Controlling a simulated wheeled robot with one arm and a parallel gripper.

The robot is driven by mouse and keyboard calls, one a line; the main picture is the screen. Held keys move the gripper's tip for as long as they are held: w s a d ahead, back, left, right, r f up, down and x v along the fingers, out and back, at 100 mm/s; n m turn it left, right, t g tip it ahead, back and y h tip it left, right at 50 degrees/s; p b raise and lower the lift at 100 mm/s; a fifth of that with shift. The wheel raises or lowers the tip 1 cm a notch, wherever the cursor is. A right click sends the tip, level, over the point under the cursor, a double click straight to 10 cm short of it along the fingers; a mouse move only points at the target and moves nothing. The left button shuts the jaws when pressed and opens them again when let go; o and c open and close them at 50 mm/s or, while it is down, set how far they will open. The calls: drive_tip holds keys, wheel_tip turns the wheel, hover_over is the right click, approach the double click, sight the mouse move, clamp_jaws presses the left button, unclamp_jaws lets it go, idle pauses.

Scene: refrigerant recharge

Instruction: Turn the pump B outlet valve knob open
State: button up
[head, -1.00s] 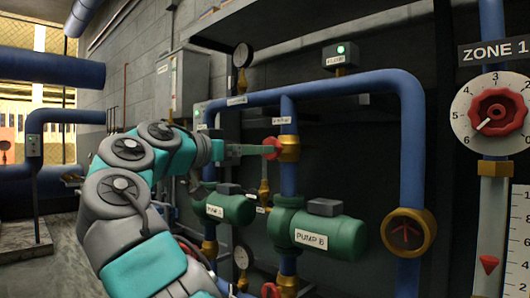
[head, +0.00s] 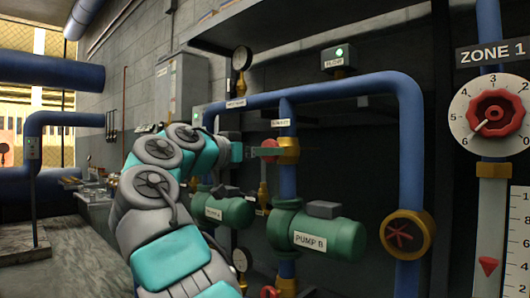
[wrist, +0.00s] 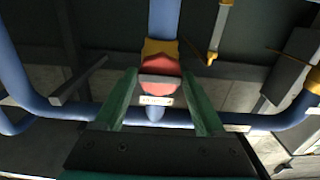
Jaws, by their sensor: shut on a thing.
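The red pump B outlet valve knob (head: 270,144) sits on a brass valve body (head: 289,151) on the blue vertical pipe above the green pump B (head: 320,234). My gripper (head: 266,151) reaches it from the left and is shut on the knob; its green finger covers part of the red. In the wrist view the knob (wrist: 160,76) lies between the tips of the two green fingers of my gripper (wrist: 160,88), with the brass body (wrist: 160,48) just beyond it. A small white label (wrist: 156,101) shows below the knob.
Green pump A (head: 229,211) stands left of pump B. A box labelled FLOW (head: 338,61) shows a green light. A round brass flow indicator (head: 407,234) sits on the right blue pipe. A pressure gauge (head: 242,58) is at upper left. The ZONE 1 dial (head: 494,114) is far right.

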drive_tip(key=c, duration=0.5)
drive_tip(key=n+p, duration=0.3)
drive_tip(key=n, duration=0.1)
drive_tip(key=shift+n, duration=0.3)
